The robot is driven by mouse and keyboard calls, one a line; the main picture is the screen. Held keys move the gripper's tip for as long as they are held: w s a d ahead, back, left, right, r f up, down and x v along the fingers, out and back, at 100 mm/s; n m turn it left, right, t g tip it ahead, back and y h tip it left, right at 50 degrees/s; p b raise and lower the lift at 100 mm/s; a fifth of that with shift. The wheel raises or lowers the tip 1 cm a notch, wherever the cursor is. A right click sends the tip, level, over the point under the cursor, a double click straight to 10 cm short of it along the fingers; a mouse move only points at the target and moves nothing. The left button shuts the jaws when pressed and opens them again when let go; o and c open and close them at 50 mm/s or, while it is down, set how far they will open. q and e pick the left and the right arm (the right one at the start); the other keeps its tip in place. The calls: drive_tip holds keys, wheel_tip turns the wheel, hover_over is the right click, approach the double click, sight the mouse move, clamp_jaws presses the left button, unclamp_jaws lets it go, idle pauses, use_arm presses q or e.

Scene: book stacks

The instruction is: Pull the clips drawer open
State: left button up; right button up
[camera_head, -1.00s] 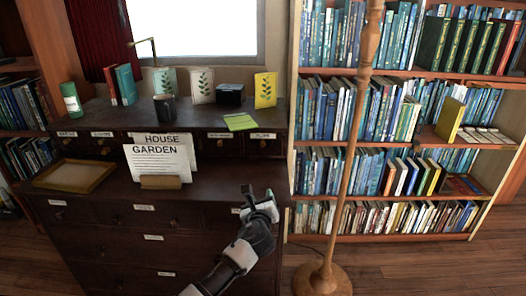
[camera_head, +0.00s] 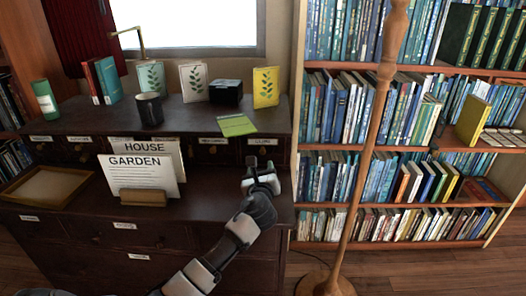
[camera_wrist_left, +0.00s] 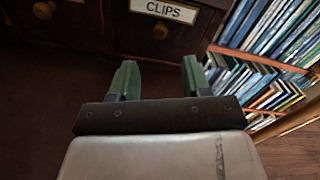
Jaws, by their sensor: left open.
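The clips drawer is a small dark wooden drawer at the right end of the desk's upper row, and its label (camera_head: 262,141) is too small to read in the head view. My left gripper (camera_head: 261,163) is open just in front of this drawer.
A HOUSE GARDEN card stand (camera_head: 144,176) and an empty tray (camera_head: 88,176) are on the desk top to the left. A green notepad (camera_head: 237,125) lies above the drawers. A wooden lamp pole (camera_head: 369,140) and a bookcase (camera_head: 300,190) stand to the right.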

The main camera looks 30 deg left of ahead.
sight(263, 154)
use_arm(q)
drive_tip(key=b+x, duration=0.2)
drive_tip(key=x, duration=0.6)
drive_tip(key=shift+w+a, duration=0.3)
drive_tip(key=shift+w, duration=0.25)
use_arm(e)
wheel_tip(263, 154, up, 8)
drive_tip(key=w, duration=0.2)
drive_tip(key=shift+f, duration=0.15)
use_arm(q)
clamp_jaws()
use_arm(e)
drive_tip(key=shift+a, duration=0.1)
